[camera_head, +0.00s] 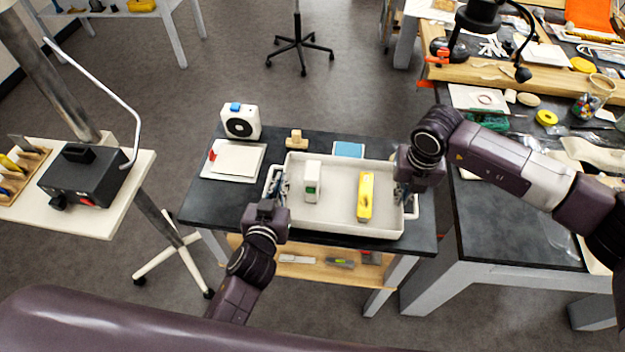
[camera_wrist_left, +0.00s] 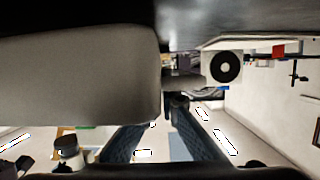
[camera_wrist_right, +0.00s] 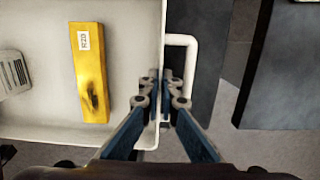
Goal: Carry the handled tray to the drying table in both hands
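The handled tray (camera_head: 335,218) is pale, shallow and rectangular, with a white handle at each end. It is over the dark top of a small table. A white and green item (camera_head: 312,185) and a yellow tool (camera_head: 365,197) lie in it; the yellow tool also shows in the right wrist view (camera_wrist_right: 89,70). My left gripper (camera_head: 282,188) is at the tray's left end; its grip is unclear. My right gripper (camera_wrist_right: 161,80) has its fingertips closed around the right end wall, beside the white handle (camera_wrist_right: 190,60). I cannot pick out which table is the drying table.
On the small table (camera_head: 205,200) are a white fan-like device (camera_head: 241,121), a white board (camera_head: 234,160), a wooden block (camera_head: 296,139) and a blue pad (camera_head: 348,149). A cluttered bench (camera_head: 500,225) stands close right. A cart (camera_head: 120,195) stands left. Floor behind is open.

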